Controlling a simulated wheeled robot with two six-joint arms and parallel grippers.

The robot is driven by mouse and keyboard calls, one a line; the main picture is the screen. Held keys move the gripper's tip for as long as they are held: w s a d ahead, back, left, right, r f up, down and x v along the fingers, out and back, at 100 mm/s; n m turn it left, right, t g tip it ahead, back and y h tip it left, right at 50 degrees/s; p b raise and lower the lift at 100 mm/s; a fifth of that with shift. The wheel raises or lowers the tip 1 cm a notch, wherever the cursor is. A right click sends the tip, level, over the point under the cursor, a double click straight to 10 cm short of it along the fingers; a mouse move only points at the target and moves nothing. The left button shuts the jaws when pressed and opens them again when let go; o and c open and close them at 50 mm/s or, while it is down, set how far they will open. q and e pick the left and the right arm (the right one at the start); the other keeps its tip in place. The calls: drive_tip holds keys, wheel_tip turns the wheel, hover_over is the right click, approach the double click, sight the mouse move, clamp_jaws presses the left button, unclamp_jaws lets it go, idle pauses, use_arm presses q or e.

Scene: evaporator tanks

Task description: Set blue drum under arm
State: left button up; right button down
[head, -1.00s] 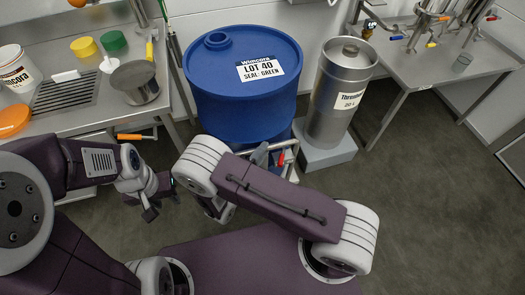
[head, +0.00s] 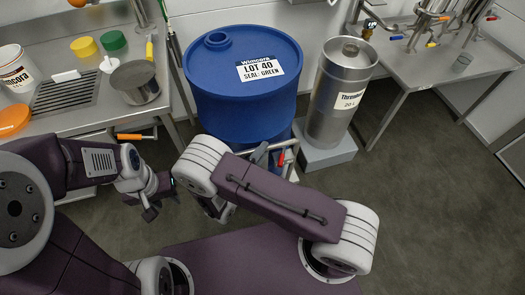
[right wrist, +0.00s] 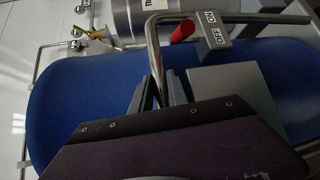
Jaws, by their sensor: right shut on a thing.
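The blue drum (head: 235,105) stands upright in the middle of the head view, its label reading LOT 40, SEAL: GREEN. Its lower part and what bears it are largely hidden behind my right arm. In the right wrist view a broad blue surface (right wrist: 65,105) fills the background. My right gripper (head: 268,154) is in front of the drum, shut on a bent metal handle bar (head: 285,146); the bar (right wrist: 153,45) runs between its fingers (right wrist: 160,92) in the right wrist view. My left gripper (head: 160,197) hangs empty, fingers apart, over the floor left of the drum.
A red-tipped lever (right wrist: 183,31) and a grey labelled box (right wrist: 205,38) sit by the handle. A steel cylinder (head: 338,95) stands on a grey plinth (head: 325,155) right of the drum. Steel counters flank both sides; a pot (head: 135,83) stands on the left one. Floor at right is clear.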

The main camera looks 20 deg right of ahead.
drive_tip(key=shift+s, duration=0.1)
drive_tip(key=s, duration=0.2)
drive_tip(key=shift+s+p, duration=0.35)
drive_tip(key=shift+s, duration=0.05)
drive_tip(key=c, duration=1.3)
unclamp_jaws()
drive_tip(key=shift+w+f, duration=0.1)
use_arm(q)
drive_tip(key=shift+r, duration=0.35)
